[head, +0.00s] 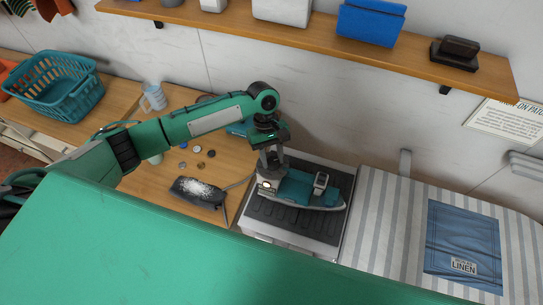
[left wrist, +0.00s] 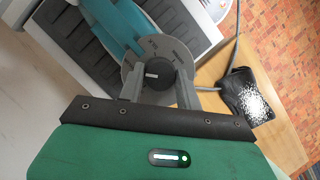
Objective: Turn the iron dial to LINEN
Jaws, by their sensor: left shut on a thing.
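The teal and grey iron (head: 300,190) rests on a dark ribbed pad at the middle of the counter. My left gripper (head: 271,165) reaches down onto the iron's left end. In the left wrist view its two fingers (left wrist: 158,78) are closed on the round dark dial (left wrist: 157,70), one on each side. A blue folded cloth (head: 462,235) with a LINEN label lies on the striped board at the right. My right gripper is not in view.
A teal basket (head: 56,88) stands at the far left. A wooden shelf (head: 320,38) runs along the wall above.

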